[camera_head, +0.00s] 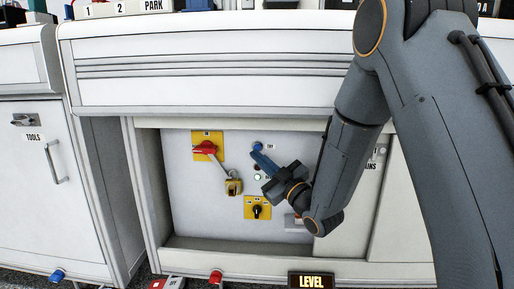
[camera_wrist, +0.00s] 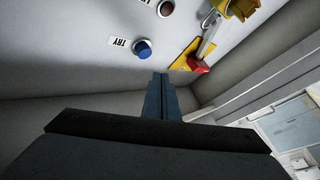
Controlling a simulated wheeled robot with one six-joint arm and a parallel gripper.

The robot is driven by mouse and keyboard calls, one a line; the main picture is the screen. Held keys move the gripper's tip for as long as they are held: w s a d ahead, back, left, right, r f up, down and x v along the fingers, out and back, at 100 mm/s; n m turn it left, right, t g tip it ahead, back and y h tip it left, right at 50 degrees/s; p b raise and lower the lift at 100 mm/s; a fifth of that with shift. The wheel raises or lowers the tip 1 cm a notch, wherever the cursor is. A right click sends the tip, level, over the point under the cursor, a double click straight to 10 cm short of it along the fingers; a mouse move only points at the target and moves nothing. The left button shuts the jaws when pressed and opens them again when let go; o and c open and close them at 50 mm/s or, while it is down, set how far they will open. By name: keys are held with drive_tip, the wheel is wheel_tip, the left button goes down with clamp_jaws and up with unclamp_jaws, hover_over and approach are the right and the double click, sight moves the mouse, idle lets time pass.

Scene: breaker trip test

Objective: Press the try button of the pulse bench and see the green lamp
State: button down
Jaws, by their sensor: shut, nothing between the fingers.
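The blue try button (camera_head: 257,146) is on the pale recessed panel (camera_head: 190,215), with a TRY label beside it. The button (camera_wrist: 143,49) and the label (camera_wrist: 119,42) also show in the wrist view. My gripper (camera_head: 256,155) is shut and empty, its fingertips just below the button in the head view. In the wrist view, the fingertips (camera_wrist: 160,75) are beside the button, with a gap in the picture. A dark red lamp (camera_head: 257,167) and a small pale round part (camera_head: 257,177) are below the button. I see no lit green lamp.
Left of the button, a red rotary handle (camera_head: 205,147) sits on a yellow plate, with a brass padlock (camera_head: 233,186) hanging nearby. A black knob (camera_head: 257,211) on another yellow plate is below. The recess has side walls and an overhanging white bench front (camera_head: 200,92).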

drive_tip(key=s, duration=0.2)
drive_tip(key=shift+s+p, duration=0.3)
drive_tip(key=shift+a, duration=0.1)
idle(0.4)
